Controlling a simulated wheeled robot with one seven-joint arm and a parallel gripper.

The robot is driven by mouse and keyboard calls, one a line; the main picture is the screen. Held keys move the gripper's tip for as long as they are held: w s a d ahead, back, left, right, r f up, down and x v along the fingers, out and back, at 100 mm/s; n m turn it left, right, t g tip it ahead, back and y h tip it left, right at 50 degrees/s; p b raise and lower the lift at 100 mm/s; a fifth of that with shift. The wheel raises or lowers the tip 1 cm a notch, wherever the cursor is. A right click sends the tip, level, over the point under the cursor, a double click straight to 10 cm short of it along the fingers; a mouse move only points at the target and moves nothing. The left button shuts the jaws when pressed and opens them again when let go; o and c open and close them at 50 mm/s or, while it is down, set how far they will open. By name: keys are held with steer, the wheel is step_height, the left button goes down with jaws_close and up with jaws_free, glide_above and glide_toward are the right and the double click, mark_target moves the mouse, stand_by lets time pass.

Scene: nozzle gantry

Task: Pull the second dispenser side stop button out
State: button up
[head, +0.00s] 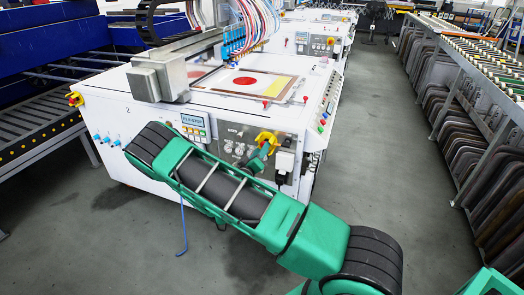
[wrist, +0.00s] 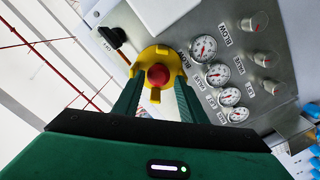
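The near white machine, the dispenser (head: 150,115) marked "2", fills the middle of the head view. On its grey gauge panel, a red stop button (wrist: 159,75) in a yellow collar (wrist: 175,58) faces me in the wrist view. The collar also shows in the head view (head: 265,136), with the red button largely hidden. My gripper (wrist: 158,82) is open, its green fingers on either side of the red button, with small gaps seeming to remain. My gripper also shows in the head view (head: 264,150). Another yellow-and-red button (head: 75,98) sits at the machine's left corner.
Pressure gauges (wrist: 218,74) and knobs (wrist: 265,59) lie right of the button in the wrist view, and a black switch (wrist: 112,38) lies left. A rack of dark panels (head: 470,130) stands at the right. Blue machinery (head: 40,40) stands at the left.

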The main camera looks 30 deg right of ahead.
steer(key=shift+w+d, duration=0.4)
steer(key=shift+d, duration=0.15)
jaws_close()
steer(key=shift+v, duration=0.85)
steer(key=shift+c, duration=0.4)
jaws_free()
steer(key=shift+f, duration=0.15)
steer(key=shift+o, duration=0.4)
steer(key=v, duration=1.1)
steer(key=shift+w+d, duration=0.1)
